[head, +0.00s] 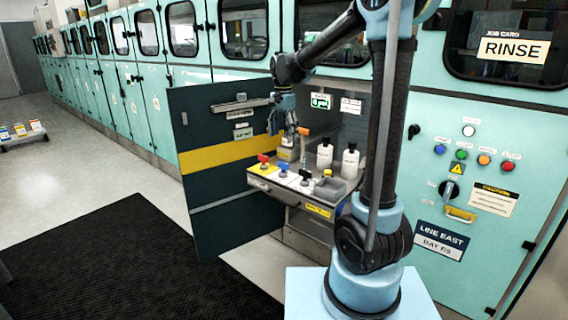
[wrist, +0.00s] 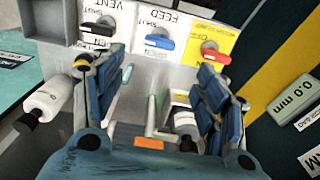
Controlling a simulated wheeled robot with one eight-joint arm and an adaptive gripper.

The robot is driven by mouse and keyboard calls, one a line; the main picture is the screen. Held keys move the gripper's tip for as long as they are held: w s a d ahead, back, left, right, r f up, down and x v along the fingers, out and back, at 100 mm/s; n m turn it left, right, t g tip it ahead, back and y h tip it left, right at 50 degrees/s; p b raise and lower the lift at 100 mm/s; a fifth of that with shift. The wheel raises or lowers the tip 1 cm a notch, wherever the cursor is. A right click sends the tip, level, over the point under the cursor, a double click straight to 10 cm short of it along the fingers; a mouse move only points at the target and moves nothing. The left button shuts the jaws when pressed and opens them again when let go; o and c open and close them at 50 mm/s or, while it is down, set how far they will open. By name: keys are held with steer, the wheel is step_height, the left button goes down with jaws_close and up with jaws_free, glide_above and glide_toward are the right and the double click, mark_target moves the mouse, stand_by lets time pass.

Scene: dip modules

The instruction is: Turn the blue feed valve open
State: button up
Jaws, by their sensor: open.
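The blue feed valve (head: 283,165) sits on the panel at the front of the pull-out shelf, between the red valve (head: 262,158) and a dark-handled valve (head: 305,176). In the wrist view, upside down, the blue handle (wrist: 160,42) lies roughly crosswise on a white plate marked FEED and SHUT. The red handle (wrist: 214,55) is on a yellow plate to its right; the VENT valve (wrist: 98,29) is to its left. My gripper (head: 289,128) is above and behind the panel, apart from the valves. Its fingers (wrist: 163,72) are spread with nothing held between them.
Two white bottles (head: 350,162) and a grey bin (head: 331,188) stand on the shelf at right. An orange-topped tool (head: 304,132) rises close to my gripper. The open dark door (head: 225,190) stands to the left.

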mark_target(283, 162)
step_height(283, 162, down, 12)
steer(key=shift+f, duration=0.2)
stand_by(0.4)
steer(key=c, duration=1)
steer(key=shift+d, duration=0.15)
steer(key=shift+c, duration=0.2)
